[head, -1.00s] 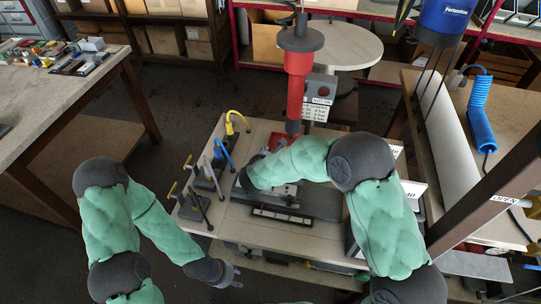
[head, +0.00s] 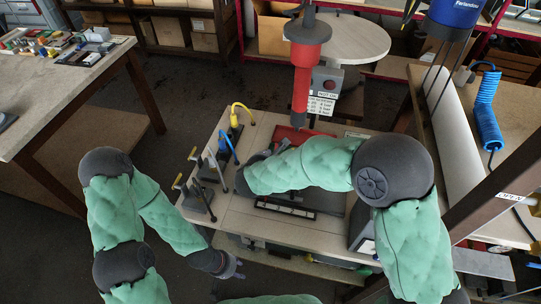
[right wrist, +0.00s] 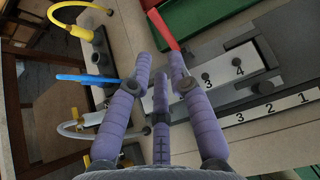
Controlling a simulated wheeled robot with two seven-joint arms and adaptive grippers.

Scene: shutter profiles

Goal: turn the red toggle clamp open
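The red toggle clamp's handle (right wrist: 163,28) shows in the right wrist view as a slanted red bar with its lower end close to the fingertips. Its base is hidden, and my right arm covers this area in the head view. My right gripper (right wrist: 159,62) has purple fingers with visible gaps between them; it looks open, with the red handle just beyond the tips. Whether a finger touches it is unclear. My left gripper (head: 232,267) hangs low in front of the bench, away from the clamps; its fingers are too small to judge.
A numbered grey fixture (right wrist: 235,68) lies to the right, with a green tray (right wrist: 200,18) behind. A red column (head: 302,75) hangs over the bench (head: 235,222).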

